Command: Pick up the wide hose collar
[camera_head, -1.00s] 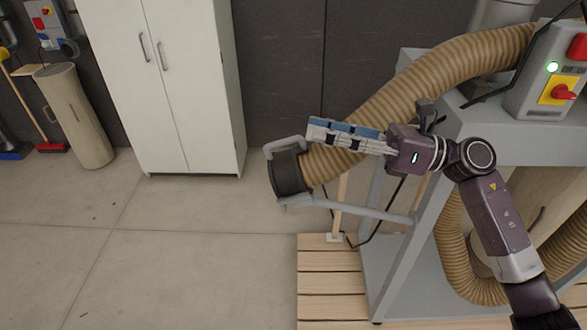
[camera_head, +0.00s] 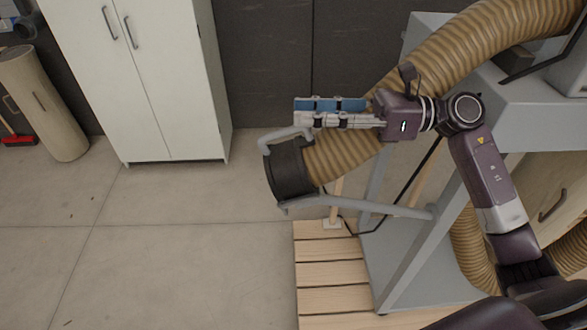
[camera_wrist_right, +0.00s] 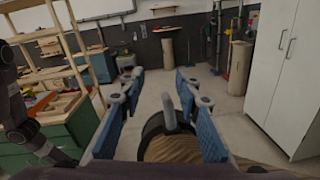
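The wide hose collar (camera_head: 288,168) is a black ring on the open end of a ribbed tan hose (camera_head: 440,75), held by a grey bracket (camera_head: 350,207). My right gripper (camera_head: 297,112) is above and just behind the collar in the head view, its blue-padded fingers pointing left. I see no contact. My left gripper is not in view.
A grey machine frame (camera_head: 400,262) stands right of the collar on a wooden pallet (camera_head: 328,275). A white cabinet (camera_head: 170,80) stands at the back left. The floor (camera_head: 180,260) left of the collar is clear. Wooden shelving (camera_wrist_right: 50,45) shows in the wrist view.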

